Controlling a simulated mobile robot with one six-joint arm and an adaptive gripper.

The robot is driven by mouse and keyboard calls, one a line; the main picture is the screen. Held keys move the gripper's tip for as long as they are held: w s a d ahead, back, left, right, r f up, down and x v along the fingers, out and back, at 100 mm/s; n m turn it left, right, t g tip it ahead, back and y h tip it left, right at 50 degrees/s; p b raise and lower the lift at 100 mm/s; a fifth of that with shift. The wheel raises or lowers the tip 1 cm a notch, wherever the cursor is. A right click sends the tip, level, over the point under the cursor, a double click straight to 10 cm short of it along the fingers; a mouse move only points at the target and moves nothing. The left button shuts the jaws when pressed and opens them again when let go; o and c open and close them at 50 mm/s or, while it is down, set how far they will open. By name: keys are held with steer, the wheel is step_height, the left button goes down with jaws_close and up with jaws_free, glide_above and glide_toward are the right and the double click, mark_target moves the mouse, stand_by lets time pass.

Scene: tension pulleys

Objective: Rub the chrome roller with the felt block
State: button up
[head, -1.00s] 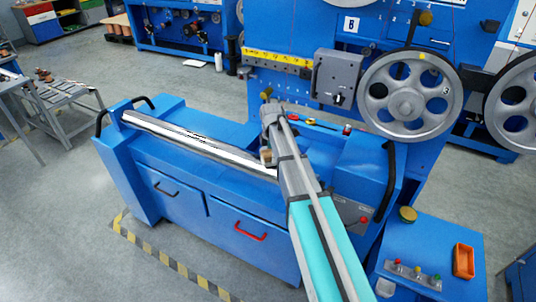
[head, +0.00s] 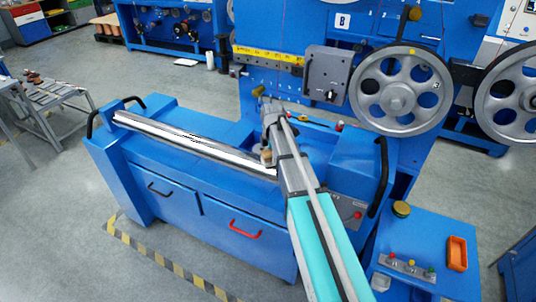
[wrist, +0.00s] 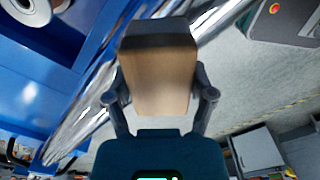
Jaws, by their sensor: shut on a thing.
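The chrome roller (head: 190,142) lies along the top of the blue machine and slants down to the right in the head view. In the wrist view the shiny roller (wrist: 85,122) runs diagonally behind the block. My gripper (wrist: 158,82) is shut on the felt block (wrist: 157,85), a tan body with a dark grey end pointing away from me. In the head view my gripper (head: 268,151) is at the roller's right end, partly hiding it. The dark end overlaps the roller in the wrist view; I cannot tell whether they touch.
A grey spoked wheel (head: 398,90) and a grey control box (head: 333,75) are on the blue panel behind. An orange tray (head: 457,253) and a round tin (head: 401,209) sit on the blue stand at right. The floor at front left is clear.

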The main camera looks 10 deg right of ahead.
mark_target(265, 150)
steer(key=shift+s+d, duration=0.25)
steer(key=shift+d, duration=0.1)
steer(key=shift+w+a, duration=0.1)
steer(key=shift+w, duration=0.05)
stand_by(0.4)
steer(key=shift+w+a, duration=0.5)
steer(key=shift+a, duration=0.2)
steer(key=shift+w+a, duration=0.5)
steer(key=shift+a, duration=0.2)
steer(key=shift+f, duration=0.1)
steer(key=shift+w+a, duration=1.2)
steer(key=shift+a, duration=0.25)
